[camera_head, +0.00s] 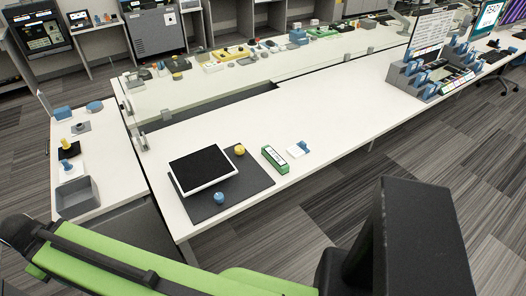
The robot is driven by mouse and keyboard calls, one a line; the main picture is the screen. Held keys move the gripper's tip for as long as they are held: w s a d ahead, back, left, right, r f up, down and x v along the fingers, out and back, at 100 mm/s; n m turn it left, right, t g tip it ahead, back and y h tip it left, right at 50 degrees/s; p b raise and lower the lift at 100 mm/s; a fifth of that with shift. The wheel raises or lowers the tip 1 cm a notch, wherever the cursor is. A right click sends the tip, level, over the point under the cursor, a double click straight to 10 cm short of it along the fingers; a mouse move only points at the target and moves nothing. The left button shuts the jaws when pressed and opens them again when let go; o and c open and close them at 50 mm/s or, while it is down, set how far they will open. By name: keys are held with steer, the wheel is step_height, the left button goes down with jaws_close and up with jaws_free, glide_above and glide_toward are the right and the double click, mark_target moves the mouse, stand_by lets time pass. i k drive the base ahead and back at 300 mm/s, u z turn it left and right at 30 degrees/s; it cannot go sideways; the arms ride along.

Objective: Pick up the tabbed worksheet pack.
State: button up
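A small white flat pack with a blue tab (296,151) lies on the white table, right of the dark mat. It looks like the tabbed worksheet pack, but it is too small to read. A green box with a white label (275,159) stands just left of it, at the mat's right edge. My green and black arm crosses the bottom of the picture, well in front of the table. I cannot make out any gripper fingers, and nothing held shows.
The dark mat (255,184) bears a black-screened tablet (203,167), a yellow knob (239,149) and a blue knob (219,198). A grey bin (77,197) sits on the left side table. Blue-and-grey racks (407,80) stand farther right.

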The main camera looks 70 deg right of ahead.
mark_target(297, 150)
steer(key=u, duration=1.1)
steer(key=k, duration=2.2)
steer(key=z, duration=0.75)
steer(key=i, duration=1)
